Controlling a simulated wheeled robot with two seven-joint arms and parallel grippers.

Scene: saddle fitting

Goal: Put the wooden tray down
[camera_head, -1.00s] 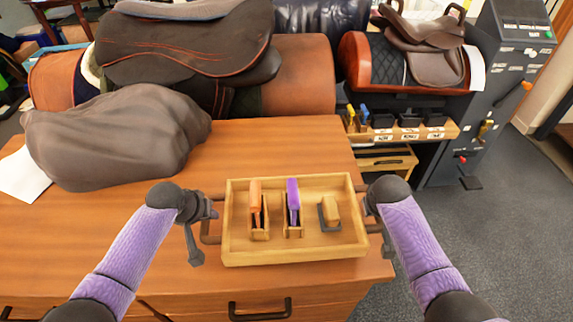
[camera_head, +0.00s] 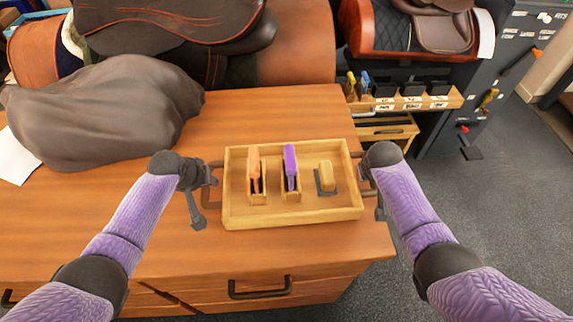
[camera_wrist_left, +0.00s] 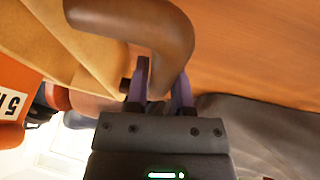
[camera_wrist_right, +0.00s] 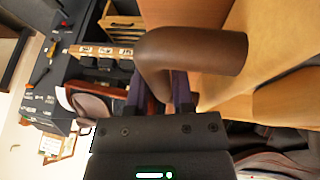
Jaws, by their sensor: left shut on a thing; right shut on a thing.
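The wooden tray (camera_head: 290,217) is level over the front right part of the wooden dresser top; I cannot tell whether it touches the surface. It holds an orange-handled tool (camera_head: 254,170), a purple-handled tool (camera_head: 291,168) and a small wood-topped block (camera_head: 326,178). My left gripper (camera_head: 208,181) is shut on the tray's left handle, a brown bar that fills the left wrist view (camera_wrist_left: 160,30). My right gripper (camera_head: 369,176) is shut on the right handle, which shows in the right wrist view (camera_wrist_right: 200,50).
A grey-brown covered lump (camera_head: 110,110) lies on the dresser top (camera_head: 60,225) at left. A saddle (camera_head: 175,35) stands behind it. A tool shelf (camera_head: 410,102) is beyond the right edge. Bare wood lies behind the tray. A drawer handle (camera_head: 260,288) is below the front edge.

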